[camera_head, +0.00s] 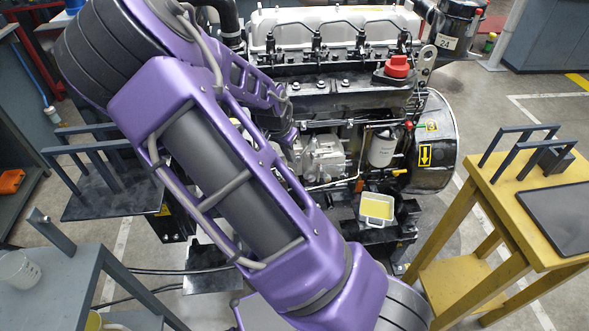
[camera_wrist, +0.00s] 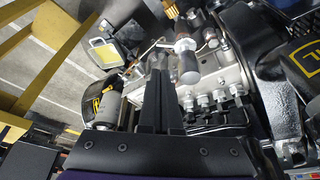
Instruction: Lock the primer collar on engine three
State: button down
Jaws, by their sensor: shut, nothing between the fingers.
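The engine (camera_head: 330,110) has a white top cover and stands behind my arm. A white fuel filter (camera_head: 383,150) hangs on its right side, with small red and orange parts around it. My gripper (camera_wrist: 158,62) shows in the wrist view as two dark fingers, shut and empty. Just right of the fingertips is a dark grey cylinder (camera_wrist: 189,66) with a pale neck and red ring. A gold ribbed knob (camera_wrist: 171,9) lies beyond. I cannot tell which part is the primer collar or whether it is locked.
A small tray with yellow inside (camera_head: 377,208) sits below the filter. A yellow table (camera_head: 492,192) stands at right, a grey bench (camera_head: 85,290) at lower left. Metal pipes and fittings (camera_wrist: 205,98) crowd the fingers' right side. A labelled canister (camera_wrist: 103,105) is left of them.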

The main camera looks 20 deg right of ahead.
jog(key=b+x, duration=0.2)
jog(key=x, duration=0.8)
jog(key=shift+b, duration=0.35)
jog(key=shift+r+p, duration=0.15)
jog(key=shift+p, duration=0.2)
